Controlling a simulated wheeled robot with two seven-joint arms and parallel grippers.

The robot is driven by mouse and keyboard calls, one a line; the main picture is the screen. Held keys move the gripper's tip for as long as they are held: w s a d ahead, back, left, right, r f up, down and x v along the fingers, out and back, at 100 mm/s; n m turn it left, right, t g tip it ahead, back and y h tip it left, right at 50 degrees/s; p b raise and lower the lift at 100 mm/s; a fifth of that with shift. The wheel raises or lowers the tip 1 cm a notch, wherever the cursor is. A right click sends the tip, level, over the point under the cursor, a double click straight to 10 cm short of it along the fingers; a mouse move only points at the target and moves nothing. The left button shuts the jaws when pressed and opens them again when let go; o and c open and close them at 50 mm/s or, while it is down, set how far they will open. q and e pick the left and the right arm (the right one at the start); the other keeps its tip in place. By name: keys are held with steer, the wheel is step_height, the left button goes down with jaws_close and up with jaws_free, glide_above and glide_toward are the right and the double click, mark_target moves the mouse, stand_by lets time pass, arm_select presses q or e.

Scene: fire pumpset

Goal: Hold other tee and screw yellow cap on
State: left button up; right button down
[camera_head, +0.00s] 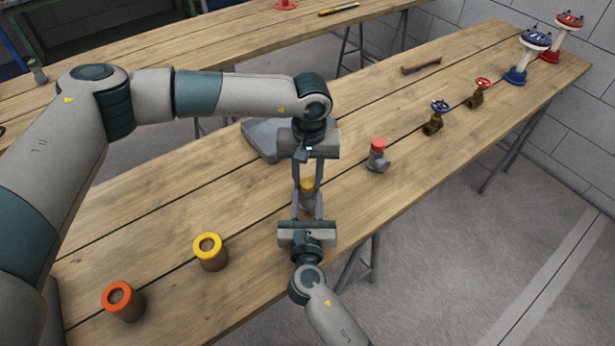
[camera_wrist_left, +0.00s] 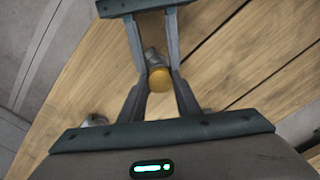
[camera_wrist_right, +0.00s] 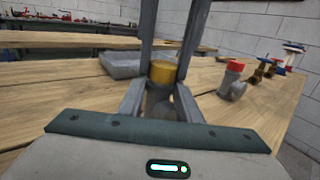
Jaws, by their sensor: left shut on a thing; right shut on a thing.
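A grey tee stands on the wooden table with a yellow cap (camera_head: 307,186) on its top. My left gripper (camera_head: 307,183) comes down from above and is shut on the yellow cap; the cap also shows in the left wrist view (camera_wrist_left: 159,78). My right gripper (camera_head: 306,206) reaches in from the front edge and is shut on the grey tee (camera_wrist_right: 160,103) below the cap. The fingers partly hide the tee. I cannot tell how far the cap is threaded on. Another grey tee with a red cap (camera_head: 377,156) stands to the right.
A yellow-ringed cylinder (camera_head: 209,251) and an orange-ringed cylinder (camera_head: 123,301) stand at front left. A grey tray (camera_head: 262,139) lies behind the grippers. Valves (camera_head: 434,118), a hammer (camera_head: 421,65) and hydrant-like pieces (camera_head: 528,56) are farther right.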

arm_select(q)
steer(key=m, duration=0.4)
steer(key=shift+s+m, duration=0.2)
steer(key=shift+m, duration=0.2)
steer(key=m, duration=0.3)
steer(key=o, duration=1)
steer(key=shift+a, duration=0.1)
steer(key=shift+w+r, duration=0.1)
steer(key=shift+r, duration=2.15)
steer(key=shift+n, duration=0.3)
steer(key=shift+c, duration=0.2)
